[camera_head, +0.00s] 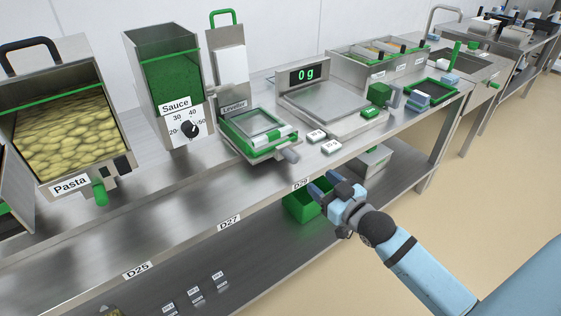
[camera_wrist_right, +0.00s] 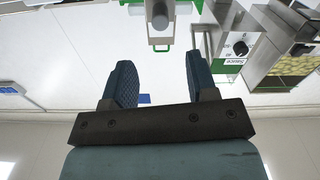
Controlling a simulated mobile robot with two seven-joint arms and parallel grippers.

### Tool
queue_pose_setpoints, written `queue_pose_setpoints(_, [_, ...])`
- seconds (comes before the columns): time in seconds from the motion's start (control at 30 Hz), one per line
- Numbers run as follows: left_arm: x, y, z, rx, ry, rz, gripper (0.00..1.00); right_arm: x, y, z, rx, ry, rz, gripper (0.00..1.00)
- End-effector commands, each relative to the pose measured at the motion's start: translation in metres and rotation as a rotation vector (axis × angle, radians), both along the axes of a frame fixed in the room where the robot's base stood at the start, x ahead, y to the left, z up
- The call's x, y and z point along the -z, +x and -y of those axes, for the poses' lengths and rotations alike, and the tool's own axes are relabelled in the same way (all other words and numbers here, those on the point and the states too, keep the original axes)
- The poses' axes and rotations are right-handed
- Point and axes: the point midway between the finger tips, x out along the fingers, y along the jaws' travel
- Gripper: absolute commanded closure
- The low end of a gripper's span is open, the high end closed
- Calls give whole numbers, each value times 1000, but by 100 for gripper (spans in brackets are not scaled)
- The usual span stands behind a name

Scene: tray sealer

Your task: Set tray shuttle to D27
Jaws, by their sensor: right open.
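The tray shuttle (camera_head: 250,150) is a green-edged metal frame with a grey knob handle (camera_head: 291,156) at its front. It stands on the worktop at the foot of the Leveller. The front-edge label D27 (camera_head: 229,223) is to its lower left, and label D29 (camera_head: 301,184) is just below the handle. My right gripper (camera_head: 318,187) is open and empty in front of the counter edge by D29, apart from the handle. In the right wrist view, nothing is between its fingers (camera_wrist_right: 160,65), and a grey knob handle (camera_wrist_right: 160,17) shows beyond them. My left gripper is not in view.
Pasta (camera_head: 70,135) and Sauce (camera_head: 168,80) dispensers stand to the left. The scale (camera_head: 335,108), reading 0 g, is right of the shuttle. A green bin (camera_head: 299,207) sits below the counter. The worktop left of the shuttle, in front of Sauce, is bare.

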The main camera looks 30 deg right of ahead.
Motion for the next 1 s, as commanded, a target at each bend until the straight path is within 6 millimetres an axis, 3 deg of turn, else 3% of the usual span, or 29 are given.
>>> queue_pose_setpoints(0.4, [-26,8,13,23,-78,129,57,1,81,-7,0,0,2,47])
queue_pose_setpoints(0.6, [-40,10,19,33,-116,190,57,1,112,-9,0,0,0,47])
queue_pose_setpoints(0.8, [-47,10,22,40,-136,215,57,0,126,-10,0,0,-1,47])
queue_pose_setpoints(1.0, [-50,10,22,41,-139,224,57,0,127,-11,0,0,-2,47])
